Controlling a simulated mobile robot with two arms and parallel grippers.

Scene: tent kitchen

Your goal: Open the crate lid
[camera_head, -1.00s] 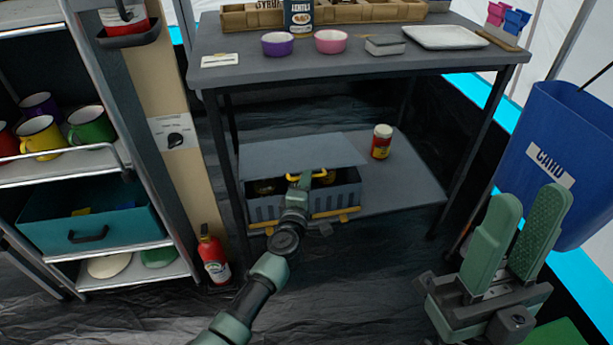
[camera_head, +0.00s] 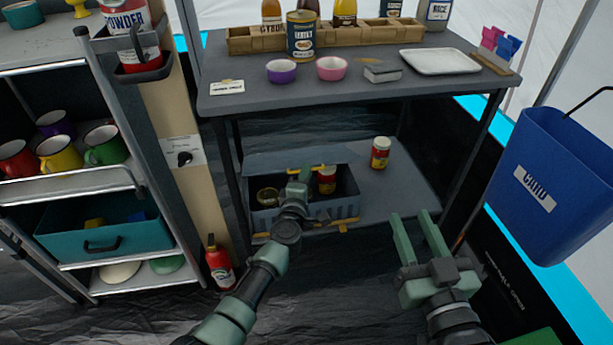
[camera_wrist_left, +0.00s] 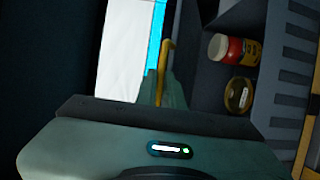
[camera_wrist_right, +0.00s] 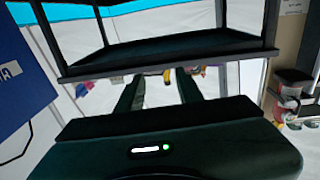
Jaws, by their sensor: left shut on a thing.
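The grey crate (camera_head: 335,210) stands on the low shelf under the table. Its lid (camera_head: 262,160) is raised and leans at the back, and a jar with a red and yellow label (camera_head: 327,181) and a round tin (camera_head: 267,196) show inside. Both also show in the left wrist view, the jar (camera_wrist_left: 234,49) and the tin (camera_wrist_left: 238,94). My left gripper (camera_head: 303,173) is shut on the lid's yellow handle (camera_wrist_left: 166,62), at the lid's front edge; its fingers partly hide the handle. My right gripper (camera_head: 416,232) is open and empty, in front of the table's right side.
Another jar (camera_head: 380,153) stands on the low shelf right of the crate. The table (camera_head: 225,100) is above, with its legs around the crate. A blue bin (camera_head: 555,165) is at the right. A red bottle (camera_head: 219,265) stands on the floor at the left.

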